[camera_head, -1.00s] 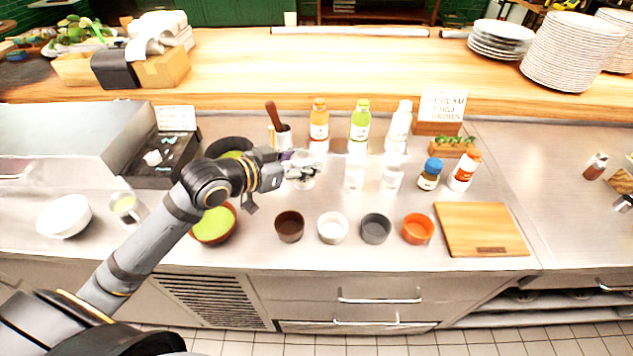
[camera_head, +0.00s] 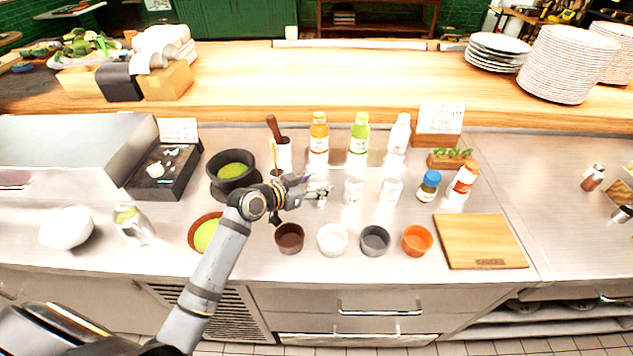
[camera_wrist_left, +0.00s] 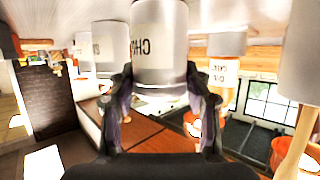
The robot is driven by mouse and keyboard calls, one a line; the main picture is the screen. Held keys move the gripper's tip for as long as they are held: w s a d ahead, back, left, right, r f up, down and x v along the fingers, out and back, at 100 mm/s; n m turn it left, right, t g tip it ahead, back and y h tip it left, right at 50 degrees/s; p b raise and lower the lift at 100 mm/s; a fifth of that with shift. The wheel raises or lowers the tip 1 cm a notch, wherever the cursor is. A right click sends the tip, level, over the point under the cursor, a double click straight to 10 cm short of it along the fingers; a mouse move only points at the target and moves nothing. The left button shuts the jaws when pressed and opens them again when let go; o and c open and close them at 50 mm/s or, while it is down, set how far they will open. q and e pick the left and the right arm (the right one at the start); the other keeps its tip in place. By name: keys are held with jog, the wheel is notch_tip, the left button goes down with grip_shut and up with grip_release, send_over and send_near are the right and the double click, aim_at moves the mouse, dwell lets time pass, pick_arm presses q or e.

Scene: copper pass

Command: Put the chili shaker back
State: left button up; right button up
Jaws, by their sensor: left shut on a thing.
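My left gripper (camera_head: 318,190) is shut at the left end of the row of pale shakers, behind the small bowls. In the left wrist view, a pale cylindrical shaker (camera_wrist_left: 160,50) sits between its fingers, with dark lettering only partly readable; I take it as the chili shaker. Two more pale shakers, a nearer one (camera_head: 354,190) and a farther one (camera_head: 391,190), stand to the right of the gripper. My right gripper is not in view.
Small bowls, including a brown one (camera_head: 289,237) and an orange one (camera_head: 417,240), line the front. A cutting board (camera_head: 481,241) lies right. A reddish shaker (camera_head: 593,178) stands on the far-right counter.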

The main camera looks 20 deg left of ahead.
pick_arm(q)
jog(key=shift+f, duration=0.15)
jog(key=o, duration=1.2)
jog(key=p+v, duration=0.3)
jog(key=v, duration=0.9)
jog(key=shift+r, duration=0.2)
